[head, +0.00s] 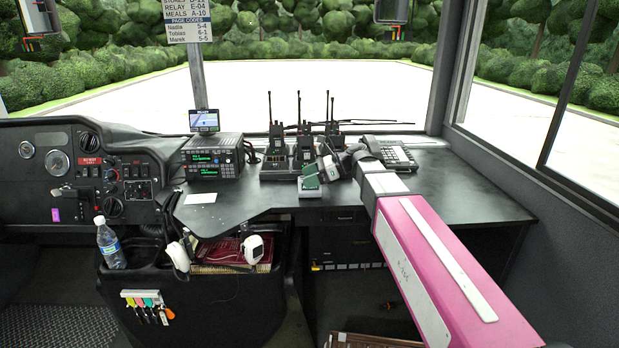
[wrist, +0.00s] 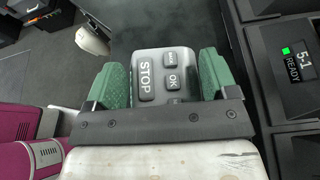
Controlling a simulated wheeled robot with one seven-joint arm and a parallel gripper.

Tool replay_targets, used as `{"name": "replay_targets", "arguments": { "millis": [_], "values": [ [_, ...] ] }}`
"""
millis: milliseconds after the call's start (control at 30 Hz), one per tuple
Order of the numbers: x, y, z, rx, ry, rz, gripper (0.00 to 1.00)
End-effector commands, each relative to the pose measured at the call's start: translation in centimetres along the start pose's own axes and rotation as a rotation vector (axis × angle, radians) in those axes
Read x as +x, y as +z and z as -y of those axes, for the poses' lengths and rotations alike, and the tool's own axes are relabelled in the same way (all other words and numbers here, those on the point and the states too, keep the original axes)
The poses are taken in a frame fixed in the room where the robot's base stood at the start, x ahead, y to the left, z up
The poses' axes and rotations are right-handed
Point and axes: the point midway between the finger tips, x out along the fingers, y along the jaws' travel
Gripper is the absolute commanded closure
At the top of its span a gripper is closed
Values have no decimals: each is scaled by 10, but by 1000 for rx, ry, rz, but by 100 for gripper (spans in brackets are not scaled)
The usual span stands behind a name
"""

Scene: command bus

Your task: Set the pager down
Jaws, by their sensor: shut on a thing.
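In the head view my gripper (head: 311,177) is low over the front edge of the black desk (head: 250,200), in front of the radios. A grey block below the fingers there looks like the pager's lower part. I cannot tell whether it touches the desk.
Upright radios (head: 304,150) stand in a charging dock just behind my gripper; a bay display reading 5-1 READY (wrist: 298,66) is close at the right in the wrist view. A desk phone (head: 398,155) is to the right. A white card (head: 201,198) lies left, with bare desk between.

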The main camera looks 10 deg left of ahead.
Motion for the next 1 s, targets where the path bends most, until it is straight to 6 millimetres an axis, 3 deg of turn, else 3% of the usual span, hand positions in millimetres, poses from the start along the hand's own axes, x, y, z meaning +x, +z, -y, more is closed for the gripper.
{"name": "replay_targets", "arguments": {
  "millis": [300,333,400,733,1000],
  "values": [
    [1,-1,0,0,-1,1,71],
    [1,-2,0,-1,-1,0,14],
    [1,-2,0,-1,-1,0,0],
    [-6,0,0,0,-2,0,0],
    [-53,0,1,-1,-4,0,0]
  ]
}}
